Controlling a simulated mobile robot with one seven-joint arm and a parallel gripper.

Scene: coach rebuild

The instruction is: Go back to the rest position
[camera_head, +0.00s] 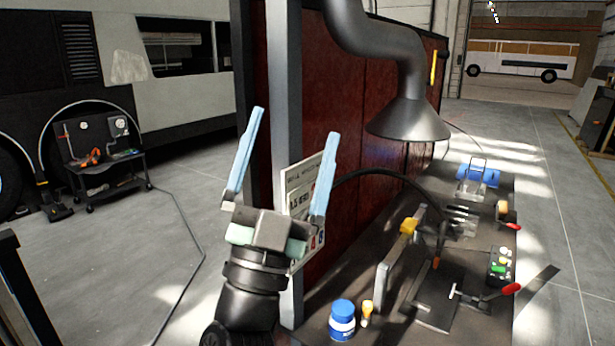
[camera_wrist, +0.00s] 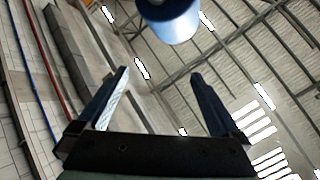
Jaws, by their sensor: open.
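My gripper (camera_head: 296,125) points upward in the head view, with its two light blue fingers spread wide apart and nothing between them. It is raised in front of a grey post (camera_head: 284,100) and a dark red panel (camera_head: 345,110), to the left of the workbench (camera_head: 350,285). The wrist view shows the same open fingers, dark against the ceiling, with empty space between the fingertips (camera_wrist: 160,75). A pale blue round shape (camera_wrist: 170,20) shows at the top of the wrist view; I cannot tell what it is.
A grey extraction hood (camera_head: 408,120) hangs over the bench. The bench holds a blue-capped jar (camera_head: 342,320), a metal fixture (camera_head: 400,255), and a red-handled clamp (camera_head: 490,296). A tool cart (camera_head: 100,165) stands at the left by a bus. Floor (camera_head: 120,260) between is mostly clear, with a cable.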

